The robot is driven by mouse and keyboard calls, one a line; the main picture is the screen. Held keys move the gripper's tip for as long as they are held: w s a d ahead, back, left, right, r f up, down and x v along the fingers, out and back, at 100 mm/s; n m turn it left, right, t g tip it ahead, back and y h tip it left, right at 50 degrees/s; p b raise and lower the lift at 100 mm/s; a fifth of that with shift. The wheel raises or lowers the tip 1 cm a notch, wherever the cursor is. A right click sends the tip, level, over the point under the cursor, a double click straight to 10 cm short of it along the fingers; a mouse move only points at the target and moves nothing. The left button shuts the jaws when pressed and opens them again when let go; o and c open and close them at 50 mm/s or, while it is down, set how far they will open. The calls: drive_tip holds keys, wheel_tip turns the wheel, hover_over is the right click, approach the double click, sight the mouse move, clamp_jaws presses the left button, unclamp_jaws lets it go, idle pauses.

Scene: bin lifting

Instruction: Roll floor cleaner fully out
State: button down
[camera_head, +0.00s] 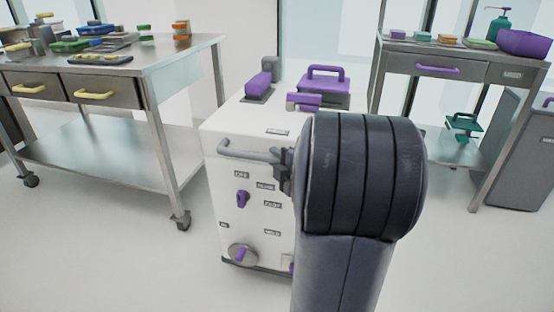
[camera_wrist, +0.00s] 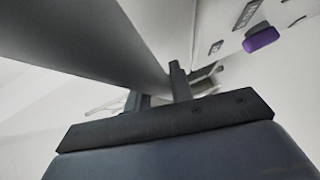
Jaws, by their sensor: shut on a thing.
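The floor cleaner (camera_head: 222,130) is a white box-shaped machine with purple knobs and a purple-handled top. It stands upright on the floor between two metal tables. A grey bar handle (camera_head: 240,151) runs across its front near the top edge. My gripper (camera_head: 284,168) is shut on this handle toward its right side. In the wrist view the handle (camera_wrist: 95,35) runs as a thick grey bar down to my gripper's dark fingers (camera_wrist: 157,88). My arm hides the right part of the machine and handle in the head view.
A metal table (camera_head: 150,65) with wheels and assorted items stands on the left. Another metal table (camera_head: 400,45) with a purple-handled drawer stands on the right, beside a grey bin (camera_head: 520,150). Open floor (camera_head: 110,260) lies at the front left.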

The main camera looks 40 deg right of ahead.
drive_tip(key=shift+s+a+f, duration=0.1)
drive_tip(key=shift+a+f, duration=0.1)
drive_tip(key=shift+f, duration=0.05)
drive_tip(key=c, duration=1.3)
unclamp_jaws()
drive_tip(key=shift+r, duration=0.2)
drive_tip(key=shift+o, duration=0.2)
drive_tip(key=s+a+r+p, duration=0.1)
drive_tip(key=s+p, duration=0.2)
drive_tip(key=s, duration=0.7)
drive_tip(key=shift+s+a+r, duration=0.15)
drive_tip(key=shift+s+r, duration=0.05)
drive_tip(key=shift+s, duration=0.2)
drive_tip(key=shift+w, duration=0.1)
